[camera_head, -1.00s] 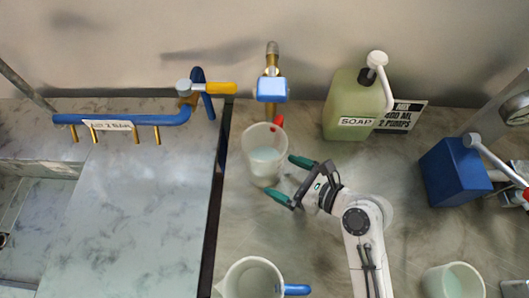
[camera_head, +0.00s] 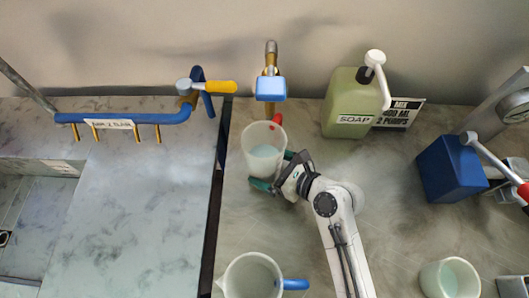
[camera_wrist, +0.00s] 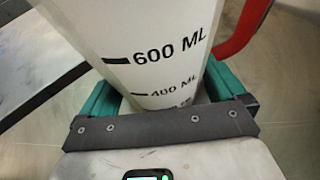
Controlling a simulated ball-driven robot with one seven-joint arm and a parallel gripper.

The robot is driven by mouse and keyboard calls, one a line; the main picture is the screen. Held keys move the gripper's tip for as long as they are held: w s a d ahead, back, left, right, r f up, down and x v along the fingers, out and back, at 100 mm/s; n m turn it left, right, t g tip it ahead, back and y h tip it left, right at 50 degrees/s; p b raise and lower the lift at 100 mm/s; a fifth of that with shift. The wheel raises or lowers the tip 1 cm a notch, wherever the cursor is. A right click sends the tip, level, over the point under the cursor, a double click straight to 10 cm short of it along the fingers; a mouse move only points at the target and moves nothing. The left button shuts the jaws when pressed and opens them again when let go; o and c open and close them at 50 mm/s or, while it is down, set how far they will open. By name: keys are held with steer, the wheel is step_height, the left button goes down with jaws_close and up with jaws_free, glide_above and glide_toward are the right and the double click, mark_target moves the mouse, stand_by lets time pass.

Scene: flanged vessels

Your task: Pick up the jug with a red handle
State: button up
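The jug with a red handle (camera_head: 262,150) is a translucent white cup standing upright on the counter below the tap. Its red handle (camera_head: 277,120) shows at the upper right of its rim. In the wrist view the jug's wall (camera_wrist: 140,30), marked 600 ML and 400 ML, fills the upper middle, with the red handle (camera_wrist: 240,28) at right. My gripper (camera_head: 275,171) is at the jug's lower right side. Its green fingers (camera_wrist: 165,95) are spread on both sides of the jug's lower part and look open. The fingertips are partly hidden by the jug.
A brass tap with a blue block (camera_head: 270,88) is just behind the jug. A jug with a blue handle (camera_head: 252,277) stands in front. A green soap bottle (camera_head: 350,104), a blue container (camera_head: 452,170) and a cup (camera_head: 450,279) stand to the right. A dark counter edge (camera_head: 214,200) is at left.

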steer(key=c, duration=0.6)
steer(key=shift+r, duration=0.1)
steer(key=shift+c, duration=0.5)
steer(key=shift+r, duration=0.1)
